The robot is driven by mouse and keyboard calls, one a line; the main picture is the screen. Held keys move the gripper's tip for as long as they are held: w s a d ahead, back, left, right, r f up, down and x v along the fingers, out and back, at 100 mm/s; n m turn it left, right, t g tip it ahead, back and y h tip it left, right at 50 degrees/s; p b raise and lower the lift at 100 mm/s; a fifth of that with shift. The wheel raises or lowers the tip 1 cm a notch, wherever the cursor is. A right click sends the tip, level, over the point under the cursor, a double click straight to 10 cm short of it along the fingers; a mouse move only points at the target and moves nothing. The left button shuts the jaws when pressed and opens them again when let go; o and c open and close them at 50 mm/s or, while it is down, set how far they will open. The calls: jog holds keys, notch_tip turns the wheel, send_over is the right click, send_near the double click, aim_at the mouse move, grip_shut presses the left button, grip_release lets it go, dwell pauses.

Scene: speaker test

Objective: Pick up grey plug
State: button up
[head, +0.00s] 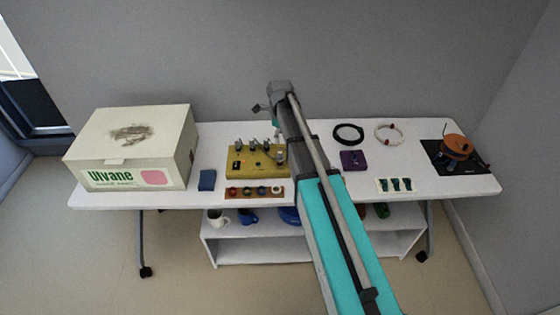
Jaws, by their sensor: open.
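I cannot single out the grey plug with certainty. A yellow box (240,172) on the table carries several small grey upright parts (253,145) along its back, and any of them may be it. A brown strip (240,196) in front holds several small coloured round pieces; the rightmost one (276,190) looks pale. My arm reaches over the table from the lower right. My gripper (266,111) is at its far end, above and behind the yellow box, small and partly hidden by my wrist. It is open, and I see nothing held in it.
Mugs sit on the lower shelf.

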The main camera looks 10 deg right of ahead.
aim_at(280, 152)
jog(key=shift+f+b, duration=2.75)
jog(key=shift+f, duration=0.3)
jog(key=shift+f+b, duration=2.6)
jog(key=shift+c, duration=0.3)
jog(key=c, duration=0.8)
jog(key=shift+r, duration=0.25)
